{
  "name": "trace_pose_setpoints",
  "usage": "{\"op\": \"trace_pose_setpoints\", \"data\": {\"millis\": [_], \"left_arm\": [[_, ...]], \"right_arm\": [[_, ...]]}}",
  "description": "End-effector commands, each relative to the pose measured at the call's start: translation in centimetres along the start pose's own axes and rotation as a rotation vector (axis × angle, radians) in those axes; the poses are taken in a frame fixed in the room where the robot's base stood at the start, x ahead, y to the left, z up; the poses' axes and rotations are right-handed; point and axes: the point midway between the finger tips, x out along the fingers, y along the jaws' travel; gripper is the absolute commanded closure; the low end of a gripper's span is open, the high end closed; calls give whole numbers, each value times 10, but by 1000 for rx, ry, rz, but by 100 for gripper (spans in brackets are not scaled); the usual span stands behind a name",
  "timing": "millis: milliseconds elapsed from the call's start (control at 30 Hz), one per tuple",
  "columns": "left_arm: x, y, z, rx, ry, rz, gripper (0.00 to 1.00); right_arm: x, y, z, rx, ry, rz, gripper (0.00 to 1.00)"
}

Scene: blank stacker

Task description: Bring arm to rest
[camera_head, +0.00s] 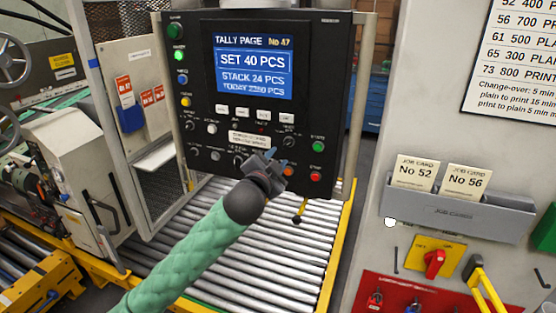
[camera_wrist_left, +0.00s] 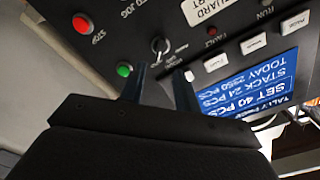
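My left arm, in a green quilted sleeve, reaches up from the bottom of the head view to the black control panel (camera_head: 200,85). My left gripper (camera_head: 274,158) is in front of the panel's lower part, near the row of knobs and buttons. In the left wrist view the two fingers of the gripper (camera_wrist_left: 163,84) stand apart with nothing seen between them. They point at the panel (camera_wrist_left: 215,45), near a switch (camera_wrist_left: 160,45) and a white button (camera_wrist_left: 189,75). I cannot tell whether the fingertips touch the panel. My right gripper is not in view.
The panel's screen (camera_head: 254,73) reads SET 40 PCS. A roller conveyor (camera_head: 285,262) with yellow edges lies below. On the right, a grey wall carries a job card holder (camera_head: 455,215), a yellow plate with a red switch (camera_head: 434,262) and a red lockout board (camera_head: 390,292).

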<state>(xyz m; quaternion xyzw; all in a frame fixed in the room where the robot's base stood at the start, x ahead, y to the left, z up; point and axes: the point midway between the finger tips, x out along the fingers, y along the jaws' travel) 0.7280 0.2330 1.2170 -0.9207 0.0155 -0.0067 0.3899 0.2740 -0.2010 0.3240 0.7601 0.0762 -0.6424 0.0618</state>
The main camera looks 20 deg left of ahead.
Motion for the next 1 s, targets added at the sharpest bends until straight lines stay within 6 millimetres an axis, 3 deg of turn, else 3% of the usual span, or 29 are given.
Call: {"op": "trace_pose_setpoints", "data": {"millis": [400,533,667,800,1000], "left_arm": [[1,1,2,-2,-3,2,68],[8,20,23,-20,-39,28,68],[21,61,71,-61,-120,83,68],[27,120,136,-114,-230,155,68],[16,204,225,-185,-379,249,68]], "right_arm": [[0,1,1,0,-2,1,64],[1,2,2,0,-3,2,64],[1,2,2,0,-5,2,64],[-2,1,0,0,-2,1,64],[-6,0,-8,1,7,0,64]]}}
